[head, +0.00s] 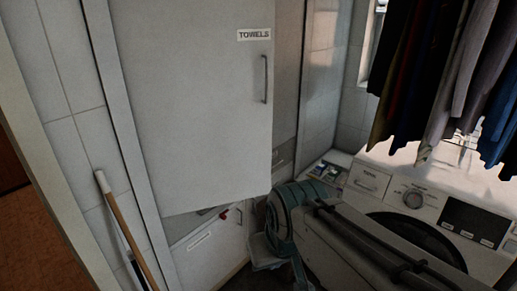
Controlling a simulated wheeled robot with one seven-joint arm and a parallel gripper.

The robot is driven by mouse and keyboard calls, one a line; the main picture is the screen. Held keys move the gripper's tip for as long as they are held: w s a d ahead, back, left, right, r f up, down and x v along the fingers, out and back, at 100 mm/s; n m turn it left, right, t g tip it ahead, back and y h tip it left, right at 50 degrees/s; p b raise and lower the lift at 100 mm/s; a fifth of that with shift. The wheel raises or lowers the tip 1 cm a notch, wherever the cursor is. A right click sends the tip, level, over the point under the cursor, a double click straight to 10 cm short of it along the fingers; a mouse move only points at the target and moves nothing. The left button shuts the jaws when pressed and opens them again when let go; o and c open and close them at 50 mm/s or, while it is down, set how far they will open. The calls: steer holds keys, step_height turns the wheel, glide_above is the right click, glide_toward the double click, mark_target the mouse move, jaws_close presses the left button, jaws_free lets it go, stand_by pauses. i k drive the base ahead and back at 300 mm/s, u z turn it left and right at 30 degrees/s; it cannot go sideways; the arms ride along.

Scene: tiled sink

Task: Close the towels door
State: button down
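The towels door (200,110) is a flat pale panel with a "TOWELS" label (254,34) near its upper right. A vertical bar handle (265,79) is near its right edge. The door appears to stand ajar. Its bottom edge slants up to the right, and its free right edge overlaps the grey panel behind. My arm (285,215), teal and grey, reaches in from the lower right and ends below and right of the door, apart from the handle. The gripper end is dark and partly hidden by my arm, so its fingers are unclear.
A lower labelled cabinet door (205,250) is under the towels door. A washing machine (425,210) stands at right, with hanging clothes (440,70) above. My arm crosses in front of the washing machine.

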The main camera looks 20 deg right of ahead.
mark_target(198, 75)
steer(key=z, duration=1.15)
steer(key=i, duration=0.65)
steer(key=u, duration=1)
